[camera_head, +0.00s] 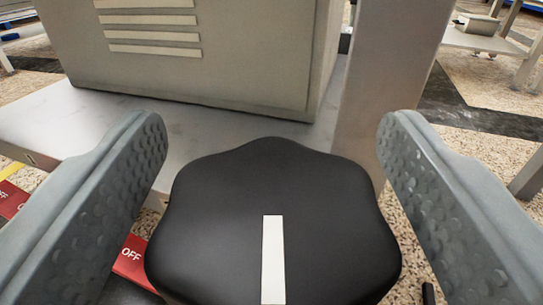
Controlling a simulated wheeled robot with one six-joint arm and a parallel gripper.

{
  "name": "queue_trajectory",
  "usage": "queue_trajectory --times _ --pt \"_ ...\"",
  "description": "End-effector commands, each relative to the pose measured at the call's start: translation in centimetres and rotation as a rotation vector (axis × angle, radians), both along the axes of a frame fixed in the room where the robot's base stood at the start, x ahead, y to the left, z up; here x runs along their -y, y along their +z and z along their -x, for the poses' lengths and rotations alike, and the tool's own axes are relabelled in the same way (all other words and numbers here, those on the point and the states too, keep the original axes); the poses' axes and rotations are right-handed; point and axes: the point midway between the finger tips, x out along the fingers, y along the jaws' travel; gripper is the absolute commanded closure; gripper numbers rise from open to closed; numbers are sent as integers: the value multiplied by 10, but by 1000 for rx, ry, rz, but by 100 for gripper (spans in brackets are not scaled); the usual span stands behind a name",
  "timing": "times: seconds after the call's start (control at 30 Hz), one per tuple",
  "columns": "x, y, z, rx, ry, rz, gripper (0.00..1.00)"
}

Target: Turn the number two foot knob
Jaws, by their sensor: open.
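A black lobed knob (225,215) with a white pointer stripe (273,260) fills the lower middle of the view. The stripe runs straight up and down in the picture. My gripper (267,150) is open, with one grey dimpled finger to the left of the knob and one to the right. A gap shows between the knob and each finger near the fingertips. I cannot read a number on the knob, and its lower edge is cut off by the frame.
A beige box with slotted vents (200,60) stands on a grey shelf (60,125) behind the knob. A grey post (385,70) rises at right. A red label reading OFF (131,255) lies left of the knob. A bench (480,40) stands far right on speckled floor.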

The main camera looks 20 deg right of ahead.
Motion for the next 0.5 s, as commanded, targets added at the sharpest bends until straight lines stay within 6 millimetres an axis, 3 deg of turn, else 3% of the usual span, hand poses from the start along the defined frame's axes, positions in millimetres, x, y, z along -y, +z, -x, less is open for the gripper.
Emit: queue_trajectory --times 0.5 --pt "-32 -1 94 -3 3 0 29"
